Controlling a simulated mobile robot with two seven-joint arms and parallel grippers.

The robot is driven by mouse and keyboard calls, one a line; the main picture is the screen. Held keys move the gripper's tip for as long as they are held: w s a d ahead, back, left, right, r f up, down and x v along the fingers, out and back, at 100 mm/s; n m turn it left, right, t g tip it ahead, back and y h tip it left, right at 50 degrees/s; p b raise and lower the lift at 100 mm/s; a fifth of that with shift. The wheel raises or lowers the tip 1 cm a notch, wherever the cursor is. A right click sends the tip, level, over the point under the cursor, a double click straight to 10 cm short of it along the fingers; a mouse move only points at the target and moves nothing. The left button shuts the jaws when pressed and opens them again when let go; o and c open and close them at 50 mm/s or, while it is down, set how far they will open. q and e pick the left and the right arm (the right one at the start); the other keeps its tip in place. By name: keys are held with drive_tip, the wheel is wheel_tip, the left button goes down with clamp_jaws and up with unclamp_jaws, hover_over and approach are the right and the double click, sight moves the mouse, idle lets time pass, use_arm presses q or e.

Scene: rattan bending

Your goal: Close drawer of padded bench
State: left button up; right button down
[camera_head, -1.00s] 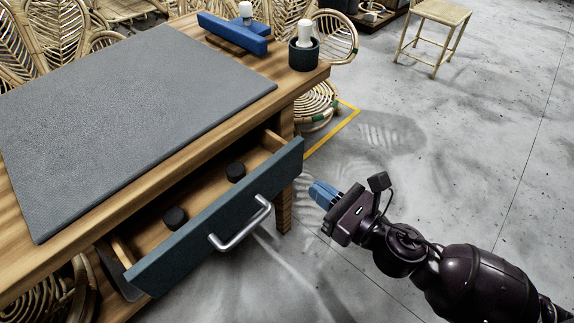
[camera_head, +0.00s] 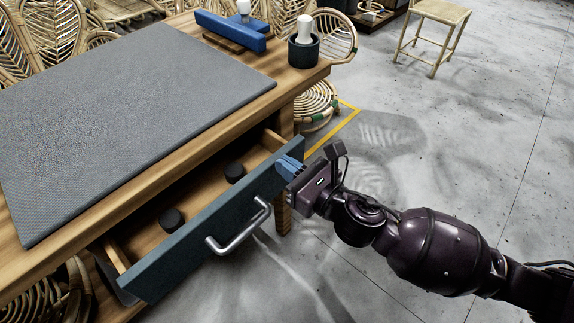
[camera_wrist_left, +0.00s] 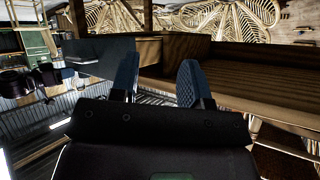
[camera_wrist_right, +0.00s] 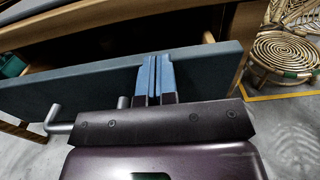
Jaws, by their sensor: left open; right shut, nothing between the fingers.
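The padded bench (camera_head: 120,110) has a grey pad on top and a wooden frame. Its drawer (camera_head: 200,240) is pulled out, with a dark teal front and a metal bar handle (camera_head: 240,232). My right gripper (camera_head: 287,167) is shut and empty, its blue fingertips at the right end of the drawer front. In the right wrist view the fingers (camera_wrist_right: 155,75) overlap the drawer front (camera_wrist_right: 90,88); contact is hard to tell. My left gripper is outside the head view. In the left wrist view it (camera_wrist_left: 158,75) is open, with the bench's wooden side beyond it.
Two black knobs or cylinders (camera_head: 234,172) lie in the drawer. A blue tool (camera_head: 230,30) and a dark cup with a white bottle (camera_head: 303,50) stand on the bench's far end. A wooden stool (camera_head: 435,30) is far off.

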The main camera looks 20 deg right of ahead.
use_arm(q)
drive_tip(key=shift+d+r+g+p, duration=0.15)
drive_tip(key=shift+g+p, duration=0.45)
drive_tip(key=shift+p, duration=0.65)
use_arm(e)
drive_tip(key=x, duration=0.7)
drive_tip(key=shift+w, duration=0.15)
use_arm(q)
drive_tip(key=shift+s, duration=0.1)
